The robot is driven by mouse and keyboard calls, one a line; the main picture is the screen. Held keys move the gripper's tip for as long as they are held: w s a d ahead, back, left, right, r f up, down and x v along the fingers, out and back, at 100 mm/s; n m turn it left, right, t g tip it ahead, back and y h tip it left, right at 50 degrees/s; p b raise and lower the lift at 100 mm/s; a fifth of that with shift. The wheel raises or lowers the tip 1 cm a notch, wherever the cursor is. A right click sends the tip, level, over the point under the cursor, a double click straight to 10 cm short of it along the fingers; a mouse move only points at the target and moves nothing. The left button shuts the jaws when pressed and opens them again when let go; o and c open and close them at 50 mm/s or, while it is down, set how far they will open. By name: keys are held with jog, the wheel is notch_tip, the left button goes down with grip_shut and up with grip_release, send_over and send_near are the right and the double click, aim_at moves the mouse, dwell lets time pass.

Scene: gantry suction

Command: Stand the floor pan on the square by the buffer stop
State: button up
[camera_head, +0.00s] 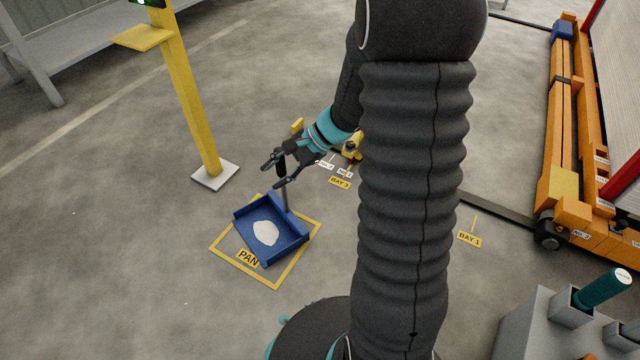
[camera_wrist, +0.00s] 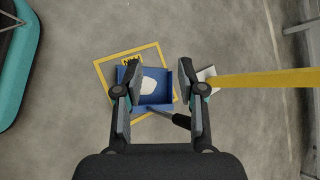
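The floor pan (camera_head: 246,230) is a blue tray with raised walls, a white patch inside and an upright handle. It appears to stand on the floor over the yellow-outlined square (camera_head: 276,283) marked PAN, turned slightly against it. In the wrist view the pan (camera_wrist: 153,101) overlaps an edge of the square (camera_wrist: 104,70). My gripper (camera_head: 273,175) is at the height of the handle's dark top. It also shows in the wrist view (camera_wrist: 161,72), with its fingers wide apart. The dark handle (camera_wrist: 182,121) shows near the right finger; contact cannot be told.
A yellow post (camera_head: 186,95) on a pale base plate stands left of the pan. Floor tags, including BAY 1 (camera_head: 469,239), lie by a dark rail (camera_head: 497,211). An orange frame (camera_head: 560,120) is at right. A yellow block (camera_head: 352,148) sits behind my gripper. Floor left of the square is clear.

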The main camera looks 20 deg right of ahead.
jog(key=s+d+r+n+t+h, duration=0.1)
jog(key=s+r+n+h, duration=0.3)
jog(key=s+r+n, duration=0.2)
jog(key=s+d+r+n+t+h, duration=0.1)
jog(key=s+r+n+h, duration=0.4)
jog(key=s+r, duration=0.5)
jog(key=s+n+t, duration=0.1)
jog(key=s, duration=0.3)
jog(key=shift+s+r+n, duration=0.15)
jog(key=shift+s+n, duration=0.15)
jog(key=shift+n, duration=0.1)
